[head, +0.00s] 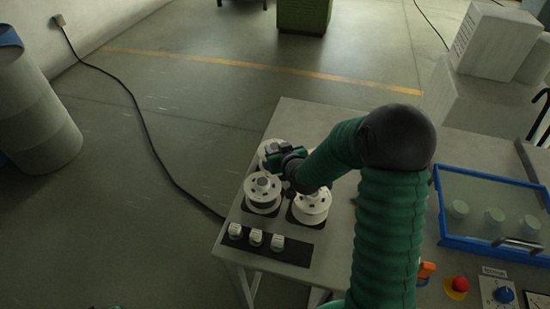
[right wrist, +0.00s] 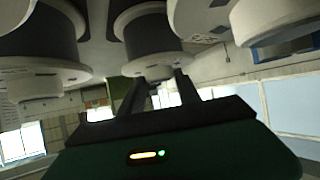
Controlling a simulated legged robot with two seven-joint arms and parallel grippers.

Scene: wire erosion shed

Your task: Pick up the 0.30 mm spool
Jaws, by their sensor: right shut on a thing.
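White-flanged spools stand on dark pads at the near left corner of the table. The front left spool (head: 263,193) and front right spool (head: 311,207) show well. A back spool (head: 268,148) is partly hidden by my right gripper (head: 284,163). In the right wrist view, my right gripper (right wrist: 157,86) is shut on the hub end of a middle spool (right wrist: 152,42) with a dark winding. Other spools hang into view left (right wrist: 38,45) and right (right wrist: 285,22). No diameter is readable on them.
Several small white blocks (head: 256,237) sit on a dark strip at the table's front edge. A blue-framed tray (head: 490,252) with round pieces lies right of my arm. A red button (head: 460,284) and a blue knob (head: 504,295) are at the lower right.

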